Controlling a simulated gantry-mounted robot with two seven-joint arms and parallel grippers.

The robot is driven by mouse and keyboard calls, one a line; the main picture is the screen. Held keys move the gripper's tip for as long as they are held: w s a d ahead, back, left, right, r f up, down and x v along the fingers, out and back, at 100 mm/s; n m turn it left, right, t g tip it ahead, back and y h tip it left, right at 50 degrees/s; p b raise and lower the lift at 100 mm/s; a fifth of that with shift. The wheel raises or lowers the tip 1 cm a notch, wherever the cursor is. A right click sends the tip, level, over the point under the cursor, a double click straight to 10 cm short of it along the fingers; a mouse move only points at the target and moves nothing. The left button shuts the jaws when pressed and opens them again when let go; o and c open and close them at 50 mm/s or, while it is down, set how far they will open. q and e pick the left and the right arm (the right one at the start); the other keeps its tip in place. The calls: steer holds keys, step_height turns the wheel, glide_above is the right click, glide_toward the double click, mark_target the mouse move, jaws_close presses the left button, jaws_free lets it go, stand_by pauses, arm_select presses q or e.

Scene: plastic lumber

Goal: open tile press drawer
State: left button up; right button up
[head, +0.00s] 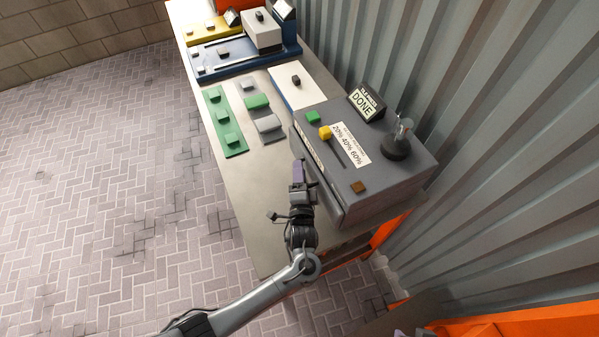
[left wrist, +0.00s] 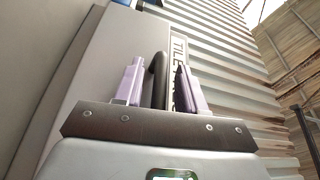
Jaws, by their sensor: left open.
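The tile press (head: 385,185) is a grey box on the table, with a screen (head: 365,101) reading DONE. Its drawer front (head: 330,200) is the grey panel on the side toward my left arm, close against the body. My left gripper (head: 298,170) is at this panel with its purple fingers open. In the left wrist view, the dark drawer handle (left wrist: 160,75) stands between the fingers of the left gripper (left wrist: 162,88), which are apart on either side of it. The handle is hidden in the head view. A small purple piece at the bottom edge may be my right gripper (head: 402,333).
On the press are a green button (head: 313,117), a yellow knob (head: 325,132), a brown button (head: 358,187) and a flask-like item (head: 400,137). Green (head: 225,122) and grey tiles lie farther along the table (head: 250,190). A corrugated wall (head: 480,130) stands close behind the press.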

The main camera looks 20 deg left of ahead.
arm_select(q)
jaws_close()
arm_select(e)
steer(key=shift+d, duration=0.15)
stand_by(0.4)
